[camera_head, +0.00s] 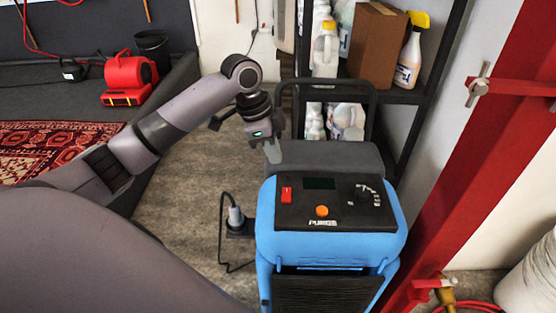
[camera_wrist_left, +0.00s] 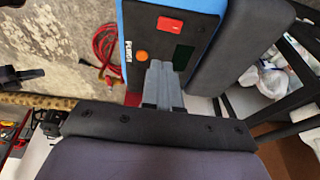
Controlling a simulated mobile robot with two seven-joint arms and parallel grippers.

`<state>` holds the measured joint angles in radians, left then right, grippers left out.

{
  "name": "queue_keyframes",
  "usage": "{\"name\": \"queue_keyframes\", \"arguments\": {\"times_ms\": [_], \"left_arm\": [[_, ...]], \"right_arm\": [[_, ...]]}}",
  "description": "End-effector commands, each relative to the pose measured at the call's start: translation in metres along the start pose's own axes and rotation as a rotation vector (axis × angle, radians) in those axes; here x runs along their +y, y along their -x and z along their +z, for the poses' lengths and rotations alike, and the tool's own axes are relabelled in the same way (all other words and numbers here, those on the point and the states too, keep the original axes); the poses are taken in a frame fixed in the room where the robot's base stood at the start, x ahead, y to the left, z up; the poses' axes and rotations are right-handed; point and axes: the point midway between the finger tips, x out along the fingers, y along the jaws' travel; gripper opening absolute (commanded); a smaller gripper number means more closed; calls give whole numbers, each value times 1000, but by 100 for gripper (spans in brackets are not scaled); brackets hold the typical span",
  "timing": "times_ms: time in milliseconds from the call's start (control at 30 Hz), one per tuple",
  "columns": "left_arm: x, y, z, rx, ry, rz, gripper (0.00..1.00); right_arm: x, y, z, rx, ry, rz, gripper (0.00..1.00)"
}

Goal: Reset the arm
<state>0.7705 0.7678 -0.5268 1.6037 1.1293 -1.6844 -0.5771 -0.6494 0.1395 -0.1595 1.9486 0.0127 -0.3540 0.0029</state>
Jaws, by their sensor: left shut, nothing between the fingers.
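My left arm reaches in from the left of the head view and bends down at the wrist. My left gripper (camera_head: 273,152) is shut and empty, pointing down beside the upper left of the blue machine (camera_head: 265,240). In the left wrist view its closed fingers (camera_wrist_left: 160,70) show in front of the machine's dark control panel (camera_wrist_left: 195,30). I cannot tell whether the fingertips touch the machine. The panel has a red switch (camera_head: 287,195), an orange button (camera_head: 322,211) and a dial (camera_head: 364,193). My right gripper is not in view.
A black shelf (camera_head: 385,94) with bottles and a cardboard box (camera_head: 374,42) stands behind the machine. A red post (camera_head: 470,150) rises at the right. A plug (camera_head: 235,216) with a cable is at the machine's left. A red blower (camera_head: 129,77) and a patterned rug (camera_head: 50,150) lie left.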

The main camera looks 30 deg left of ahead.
Motion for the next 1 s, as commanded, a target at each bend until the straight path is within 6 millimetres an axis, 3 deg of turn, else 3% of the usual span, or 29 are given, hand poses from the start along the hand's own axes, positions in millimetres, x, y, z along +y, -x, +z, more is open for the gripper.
{"name": "queue_keyframes", "arguments": {"times_ms": [667, 833, 1000], "left_arm": [[4, -2, 0, -2, 0, 3, 0], [33, -36, -3, -13, 6, 8, 0], [85, -82, -2, -11, 50, 1, 0]], "right_arm": [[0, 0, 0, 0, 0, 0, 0], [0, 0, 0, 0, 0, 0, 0], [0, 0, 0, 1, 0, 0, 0]]}}
